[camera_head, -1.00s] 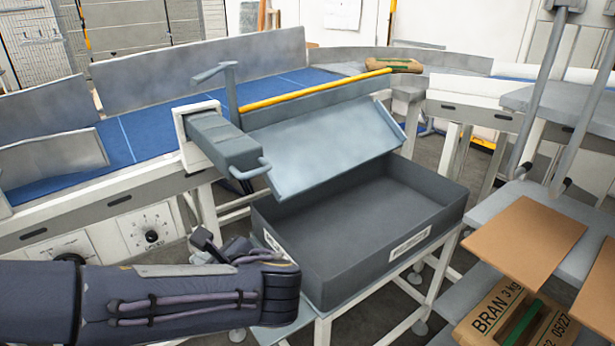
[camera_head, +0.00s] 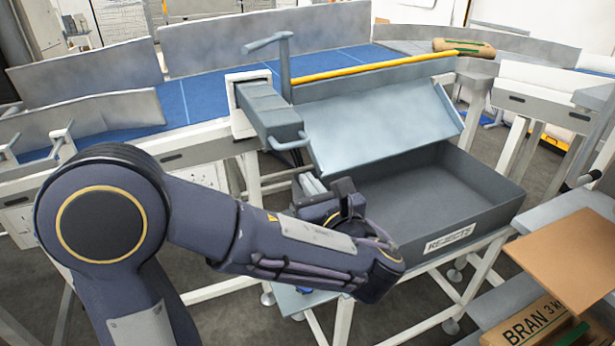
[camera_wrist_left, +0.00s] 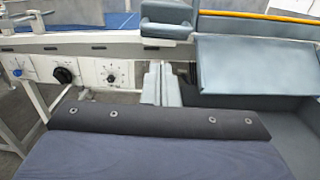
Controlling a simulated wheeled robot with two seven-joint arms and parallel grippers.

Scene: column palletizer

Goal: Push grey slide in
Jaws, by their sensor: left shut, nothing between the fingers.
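The grey slide (camera_head: 268,112) is a long block with a bar handle (camera_head: 290,142) at its front end. It sticks out toward me from a white frame (camera_head: 238,105) on the conveyor's side. In the left wrist view the slide (camera_wrist_left: 167,20) shows at the top centre. My left gripper (camera_head: 308,186) is below and in front of the slide's handle, apart from it in the picture. Its fingers (camera_wrist_left: 161,84) are shut with nothing between them, pointing toward the conveyor. The wrist hides part of the bin behind it. My right gripper is not in view.
A sloped grey chute plate (camera_head: 380,128) is right of the slide, above a grey bin labelled REJECTS (camera_head: 500,182). A yellow bar (camera_head: 375,68) runs above the plate. The blue conveyor belt (camera_head: 205,97) lies behind. Cartons (camera_head: 535,322) stand at lower right.

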